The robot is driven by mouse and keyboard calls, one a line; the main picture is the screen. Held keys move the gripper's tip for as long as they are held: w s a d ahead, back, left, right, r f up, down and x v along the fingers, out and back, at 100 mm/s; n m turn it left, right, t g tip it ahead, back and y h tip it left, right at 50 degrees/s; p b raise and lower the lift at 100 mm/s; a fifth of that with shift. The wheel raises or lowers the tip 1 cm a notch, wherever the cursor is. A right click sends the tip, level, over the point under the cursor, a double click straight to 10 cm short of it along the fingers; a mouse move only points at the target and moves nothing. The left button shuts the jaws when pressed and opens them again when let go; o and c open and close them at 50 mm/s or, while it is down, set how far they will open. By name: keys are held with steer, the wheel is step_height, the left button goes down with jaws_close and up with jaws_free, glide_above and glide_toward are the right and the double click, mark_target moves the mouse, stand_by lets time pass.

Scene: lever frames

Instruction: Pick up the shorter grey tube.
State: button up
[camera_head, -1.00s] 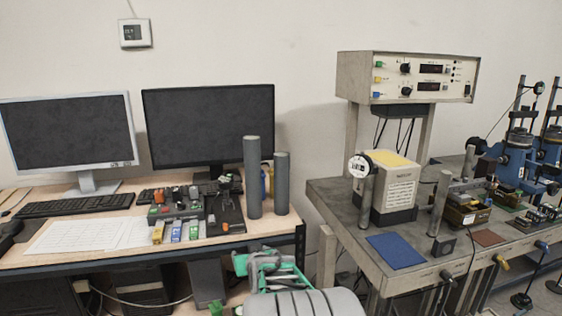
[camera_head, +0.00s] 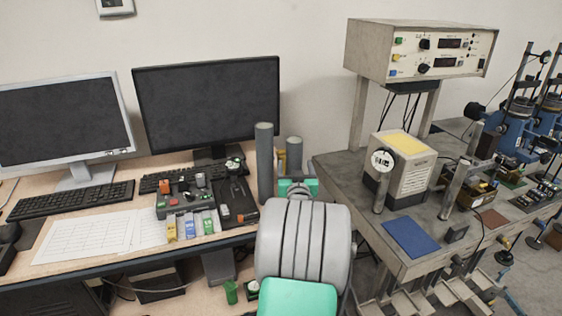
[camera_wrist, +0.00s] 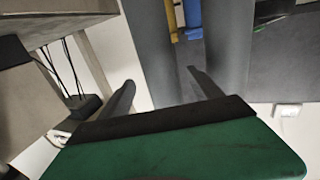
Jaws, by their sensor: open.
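Two upright grey tubes stand on the wooden desk in the head view. The shorter grey tube (camera_head: 294,154) is on the right, its lower part hidden behind my gripper. The taller grey tube (camera_head: 265,165) is just left of it. My gripper (camera_head: 297,183) is in front of the shorter tube; its fingertips are hard to make out there. In the wrist view, which looks upside down, my gripper (camera_wrist: 160,77) is open, its two dark fingers apart. The shorter tube (camera_wrist: 154,45) lines up between the fingertips, and the taller tube (camera_wrist: 228,45) is to the right. I cannot tell the remaining depth.
A yellow and blue object (camera_wrist: 193,18) shows between the tubes. The grey instrument bench (camera_head: 340,180) with a cream box (camera_head: 405,172) stands to the right.

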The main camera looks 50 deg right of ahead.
steer(key=p+x, duration=0.2)
steer(key=x, duration=0.6)
steer(key=shift+p, duration=0.4)
jaws_close()
stand_by(0.3)
steer(key=shift+r, duration=0.2)
